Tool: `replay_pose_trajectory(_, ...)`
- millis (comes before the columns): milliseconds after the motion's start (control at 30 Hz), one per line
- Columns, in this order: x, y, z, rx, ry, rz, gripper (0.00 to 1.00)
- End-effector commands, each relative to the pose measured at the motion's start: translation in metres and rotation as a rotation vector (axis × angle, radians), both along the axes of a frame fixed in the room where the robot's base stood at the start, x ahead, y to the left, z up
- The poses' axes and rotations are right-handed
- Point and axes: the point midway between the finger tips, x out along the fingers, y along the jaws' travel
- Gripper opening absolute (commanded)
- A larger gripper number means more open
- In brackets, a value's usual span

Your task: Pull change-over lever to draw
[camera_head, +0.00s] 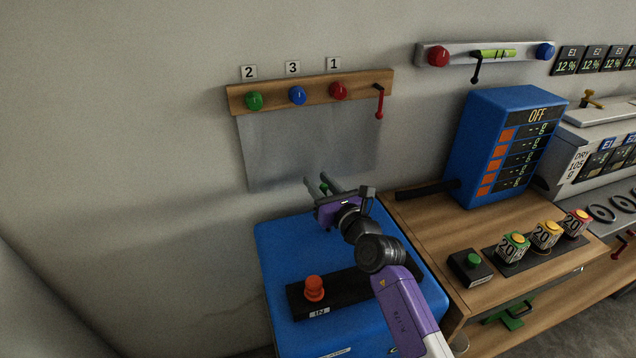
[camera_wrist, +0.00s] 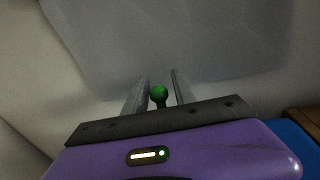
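A green ball knob on a short stem (camera_wrist: 159,93) stands between my gripper's fingers in the wrist view. I take it to be the change-over lever's end; no label shows on it. It also shows as a small green spot (camera_head: 323,188) in the head view, and my arm hides the part below. My gripper (camera_head: 318,184) reaches over the back of the blue box. Its fingers look open, one on each side of the knob, with a narrow gap. I cannot tell whether either touches it.
The blue box (camera_head: 275,258) carries a black panel with a red knob (camera_head: 314,288) and an "IN" label. A wooden rail (camera_head: 318,94) with coloured knobs and a red lever (camera_head: 379,101) is above. A wooden bench (camera_head: 415,215) with a blue "OFF" unit (camera_head: 480,130) stands right.

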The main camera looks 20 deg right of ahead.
Motion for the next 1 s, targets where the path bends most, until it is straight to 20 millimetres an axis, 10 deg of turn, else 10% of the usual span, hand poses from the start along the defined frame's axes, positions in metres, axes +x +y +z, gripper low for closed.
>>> replay_pose_trajectory(333,0.0044,0.0011,0.0002,0.001,0.000,0.000,0.32)
replay_pose_trajectory(500,0.0043,0.0010,0.0002,0.001,0.000,0.000,0.00)
replay_pose_trajectory(1000,0.0040,0.0009,0.0000,0.002,0.000,0.000,0.00)
